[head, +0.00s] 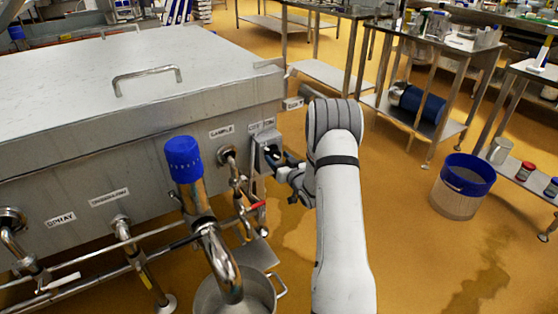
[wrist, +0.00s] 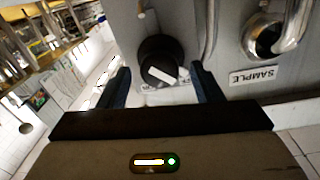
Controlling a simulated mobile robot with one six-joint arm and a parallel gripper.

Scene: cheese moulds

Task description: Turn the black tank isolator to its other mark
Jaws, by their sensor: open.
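The black tank isolator (wrist: 160,58) is a round knob with a white pointer bar, on a grey box in the wrist view. Its bar lies aslant, running from upper left to lower right. A white label behind the knob is mostly hidden, so I cannot read its marks. My gripper (wrist: 161,74) is open, with one dark blue finger on each side of the knob. I cannot tell whether either finger touches it. In the head view the grey isolator box (head: 266,143) is on the tank's right corner, and my gripper (head: 279,158) reaches it from the right.
The steel tank (head: 150,75) fills the left. A sample pipe (head: 228,156), a red-handled valve (head: 255,206) and a blue-capped pipe (head: 184,160) stand close left of my gripper. A steel pot (head: 209,300) is below. Open yellow floor lies right, with a blue-rimmed bucket (head: 460,194).

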